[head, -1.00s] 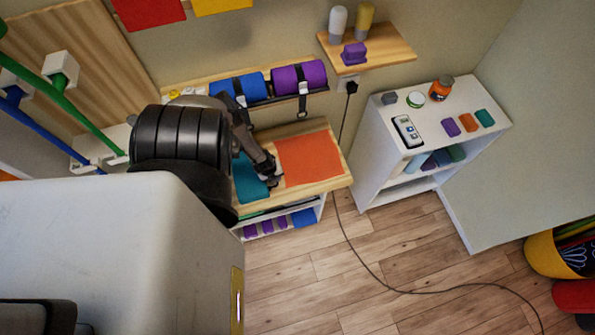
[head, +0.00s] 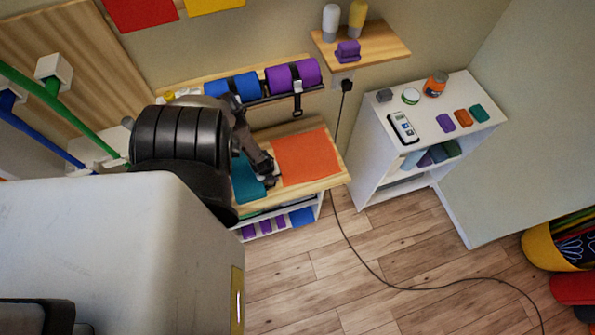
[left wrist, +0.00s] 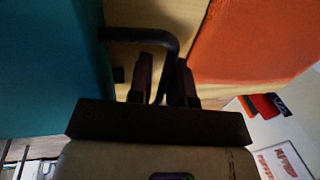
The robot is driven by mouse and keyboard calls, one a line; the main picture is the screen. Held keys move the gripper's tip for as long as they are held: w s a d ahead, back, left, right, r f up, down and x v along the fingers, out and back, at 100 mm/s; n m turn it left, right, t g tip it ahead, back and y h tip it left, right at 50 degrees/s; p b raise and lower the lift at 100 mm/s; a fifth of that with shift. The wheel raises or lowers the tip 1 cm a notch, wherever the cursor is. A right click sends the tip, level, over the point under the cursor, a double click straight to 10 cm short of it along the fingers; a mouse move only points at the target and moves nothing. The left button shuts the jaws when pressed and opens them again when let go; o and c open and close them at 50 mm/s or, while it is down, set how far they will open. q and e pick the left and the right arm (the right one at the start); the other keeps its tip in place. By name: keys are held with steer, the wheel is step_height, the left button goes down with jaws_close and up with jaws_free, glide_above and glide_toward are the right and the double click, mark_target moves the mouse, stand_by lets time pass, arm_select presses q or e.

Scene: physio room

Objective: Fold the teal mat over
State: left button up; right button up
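The teal mat (head: 245,180) lies flat on the wooden bench top, left of the orange mat, and is partly hidden by my left arm. It fills the left side of the left wrist view (left wrist: 50,70). A thin black bent bar (left wrist: 138,34), like a handle, juts from its edge over the bare wood. My left gripper (head: 270,170) is low at the edge of the teal mat facing the orange one. In the left wrist view its two fingers (left wrist: 163,75) stand either side of the bar; whether they grip it is unclear. My right gripper is not in view.
The orange mat (head: 307,157) lies close at the right on the bench (head: 333,178). Blue and purple rolls (head: 293,75) sit on a rail behind. A white shelf unit (head: 440,105) with small items stands right. A cable (head: 365,268) crosses the open floor.

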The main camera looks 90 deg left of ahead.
arm_select(q)
steer(key=shift+s+r, duration=0.1)
steer(key=shift+r, duration=0.5)
steer(key=a+p+v, duration=0.1)
steer(key=p+v, duration=0.2)
steer(key=v, duration=0.9)
steer(key=shift+d+r, duration=0.25)
steer(key=shift+d, duration=0.25)
steer(key=shift+s, duration=0.1)
steer(key=shift+d, duration=0.1)
